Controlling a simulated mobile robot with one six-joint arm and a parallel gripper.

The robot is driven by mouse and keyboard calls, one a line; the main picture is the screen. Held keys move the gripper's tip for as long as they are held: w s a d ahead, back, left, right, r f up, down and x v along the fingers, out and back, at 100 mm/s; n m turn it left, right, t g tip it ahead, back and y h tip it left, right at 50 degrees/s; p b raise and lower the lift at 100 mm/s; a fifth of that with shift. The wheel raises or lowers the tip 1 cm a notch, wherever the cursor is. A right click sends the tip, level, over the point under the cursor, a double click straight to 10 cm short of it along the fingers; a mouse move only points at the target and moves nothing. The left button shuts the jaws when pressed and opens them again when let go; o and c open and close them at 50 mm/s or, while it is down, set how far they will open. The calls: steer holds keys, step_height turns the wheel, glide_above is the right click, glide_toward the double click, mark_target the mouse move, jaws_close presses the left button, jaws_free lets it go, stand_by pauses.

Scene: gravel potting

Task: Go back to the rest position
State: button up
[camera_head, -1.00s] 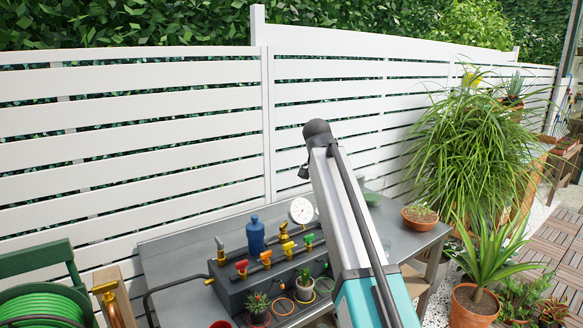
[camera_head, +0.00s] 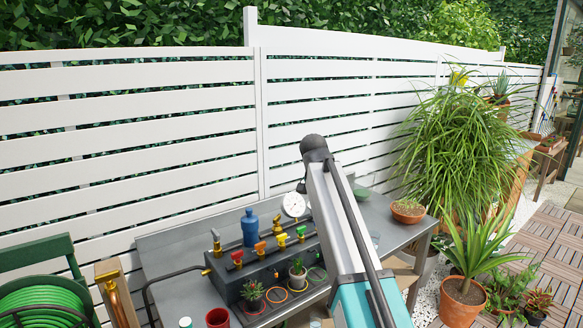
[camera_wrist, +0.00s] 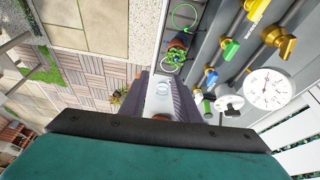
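My gripper (camera_wrist: 162,98) shows in the wrist view, pointing down past the bench edge. Its two dark fingers stand apart, and a pale patch with a bluish ring shows between them; I cannot tell what it is. I see nothing clearly clamped. In the head view my raised arm stands in front of the bench's right part, and my gripper is hidden there. The grey bench (camera_head: 185,290) carries a dark block (camera_head: 232,289) with coloured valves, a white dial gauge (camera_head: 294,204) and a blue bottle (camera_head: 250,227).
Small potted cacti (camera_head: 253,291) and a red cup (camera_head: 218,318) stand at the bench front. A terracotta bowl (camera_head: 407,213) sits at its right end. Large potted plants (camera_head: 462,301) stand to the right, a green hose reel (camera_head: 45,300) to the left. A white fence (camera_head: 130,150) closes the back.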

steer(key=s+d+f+n+g+y, duration=0.15)
steer(key=s+f, duration=0.35)
steer(key=f, duration=0.7)
steer(key=s+d+f+n, duration=0.1)
steer(key=s+f+n, duration=0.3)
steer(key=f, duration=0.7)
steer(key=s+d+f+n+y, duration=0.15)
steer(key=s+f, duration=0.45)
steer(key=f, duration=0.6)
steer(key=s+f+n+g, duration=0.1)
steer(key=s+f+g, duration=0.2)
steer(key=s+f, duration=1.1)
steer(key=s+f+n+g, duration=0.2)
steer(key=s+f+g, duration=0.1)
steer(key=s+f, duration=1.2)
steer(key=s, duration=0.7)
steer(key=shift+s+d, duration=0.15)
steer(key=shift+s, duration=0.25)
steer(key=shift+w+f+g, duration=0.1)
steer(key=shift+g, duration=0.15)
